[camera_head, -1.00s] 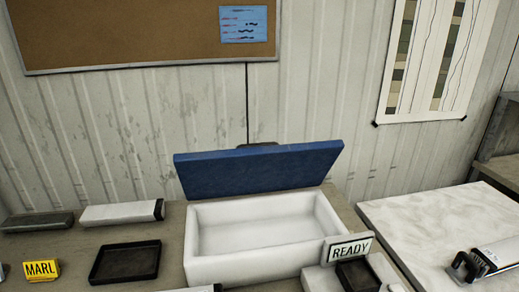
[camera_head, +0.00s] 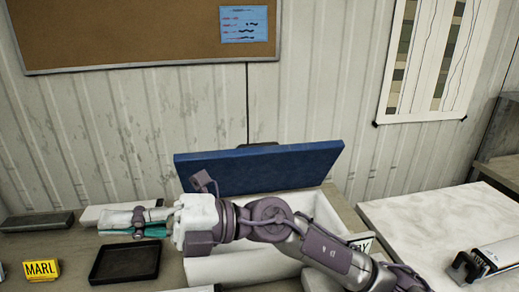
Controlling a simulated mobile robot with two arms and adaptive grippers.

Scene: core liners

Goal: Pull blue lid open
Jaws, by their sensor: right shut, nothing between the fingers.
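The blue lid (camera_head: 300,166) stands raised and tilted back along the rear edge of the white box (camera_head: 235,268), so the box is open. My right arm crosses in front of the lid and box from the lower right and hides much of the box's inside. My right gripper (camera_head: 112,225) is shut and empty, pointing left, beyond the box's left side and apart from the lid. It is in front of a pale core liner (camera_head: 92,213) and partly covers it. My left gripper is out of view.
A black tray (camera_head: 125,264) lies below my right gripper, with a yellow MARL sign (camera_head: 41,270) to its left. A dark grey bar (camera_head: 38,221) lies at the far left. A white-topped table (camera_head: 430,215) stands at right, holding a liner (camera_head: 495,258).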

